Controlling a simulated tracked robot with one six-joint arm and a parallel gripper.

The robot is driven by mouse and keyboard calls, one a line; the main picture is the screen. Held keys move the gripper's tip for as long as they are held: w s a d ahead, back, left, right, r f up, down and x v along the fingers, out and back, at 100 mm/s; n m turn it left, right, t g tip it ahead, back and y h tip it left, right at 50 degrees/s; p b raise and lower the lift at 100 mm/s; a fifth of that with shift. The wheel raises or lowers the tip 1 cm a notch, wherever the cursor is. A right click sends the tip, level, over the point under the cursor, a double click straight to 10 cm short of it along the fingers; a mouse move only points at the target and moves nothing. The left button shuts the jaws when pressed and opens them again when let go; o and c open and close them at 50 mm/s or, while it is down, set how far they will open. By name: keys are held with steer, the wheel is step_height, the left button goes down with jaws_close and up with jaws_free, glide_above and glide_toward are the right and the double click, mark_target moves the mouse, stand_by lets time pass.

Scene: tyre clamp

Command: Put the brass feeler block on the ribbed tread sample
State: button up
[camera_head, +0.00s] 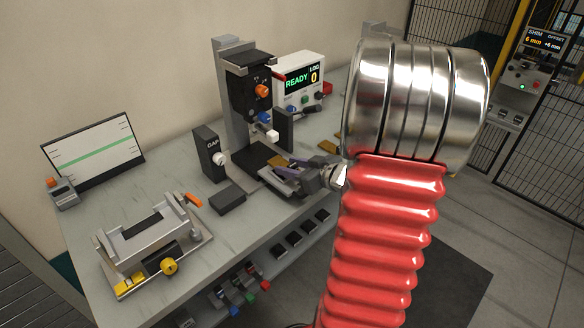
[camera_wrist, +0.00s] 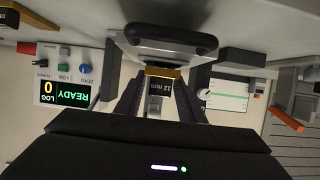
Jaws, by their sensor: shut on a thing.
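My gripper (camera_wrist: 165,97) is shut on a brass-edged block (camera_wrist: 163,72) labelled "12 mm", which sits between the two dark fingers in the wrist view. In the head view brass (camera_head: 277,161) shows at my gripper's tip, in front of the bench instrument. A silver piece with a rounded black bar (camera_wrist: 165,42) lies directly past the block in the wrist view, which is upside down. Its silver side (camera_head: 272,177) seems to show beside my gripper in the head view. I see no clear ribs on it, and cannot tell whether it touches the block.
A press-like instrument (camera_head: 250,90) and a READY display (camera_head: 300,80) stand behind. A GAP gauge (camera_head: 209,155) and a dark block (camera_head: 228,201) are to the left. Another brass piece (camera_head: 328,146) lies to the right. A silver fixture (camera_head: 148,240) occupies the bench's left front.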

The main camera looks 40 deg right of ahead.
steer(key=shift+f, duration=0.25)
steer(key=o, duration=1.1)
steer(key=shift+f, duration=0.1)
steer(key=shift+o, duration=0.2)
steer(key=v, duration=1.2)
